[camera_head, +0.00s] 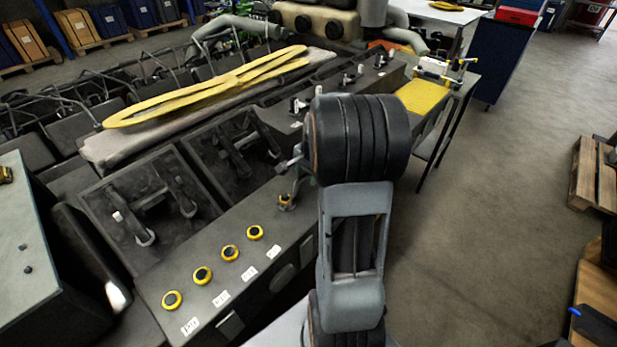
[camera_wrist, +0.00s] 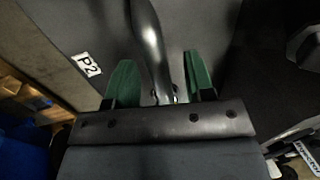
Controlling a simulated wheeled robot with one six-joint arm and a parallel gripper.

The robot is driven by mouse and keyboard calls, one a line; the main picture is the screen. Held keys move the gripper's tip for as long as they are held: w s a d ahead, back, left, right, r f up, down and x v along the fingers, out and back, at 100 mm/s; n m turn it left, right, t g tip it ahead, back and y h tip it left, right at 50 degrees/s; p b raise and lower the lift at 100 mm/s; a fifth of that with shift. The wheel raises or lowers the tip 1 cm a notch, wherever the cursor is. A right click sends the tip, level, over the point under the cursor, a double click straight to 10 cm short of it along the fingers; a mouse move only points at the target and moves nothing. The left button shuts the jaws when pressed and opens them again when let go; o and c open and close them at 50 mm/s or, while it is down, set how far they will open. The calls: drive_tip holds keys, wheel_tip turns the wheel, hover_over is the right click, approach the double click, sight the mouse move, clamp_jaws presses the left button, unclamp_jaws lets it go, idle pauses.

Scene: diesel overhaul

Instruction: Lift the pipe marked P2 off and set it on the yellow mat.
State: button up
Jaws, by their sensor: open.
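The pipe marked P2 (camera_wrist: 150,40) is a shiny grey metal tube. In the wrist view it runs down from the top edge into the space between the green fingers of my gripper (camera_wrist: 160,80). The fingers stand apart, with a gap on each side of the pipe. The white P2 label (camera_wrist: 86,64) is on the dark surface to the left. A grey pipe piece (camera_head: 297,165) shows at the arm's left edge. The yellow mat (camera_head: 423,96) lies on a cart at the upper right.
The engine deck carries several yellow-ringed ports (camera_head: 229,253) in a row at the front. More small pipes (camera_head: 350,79) stand further back along it. A long yellow gasket (camera_head: 210,90) lies on the engine.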

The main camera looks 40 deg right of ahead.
drive_tip(key=shift+w+a+f, duration=0.1)
drive_tip(key=shift+w+f, duration=0.1)
drive_tip(key=shift+f, duration=0.95)
drive_tip(key=shift+c, duration=0.2)
clamp_jaws()
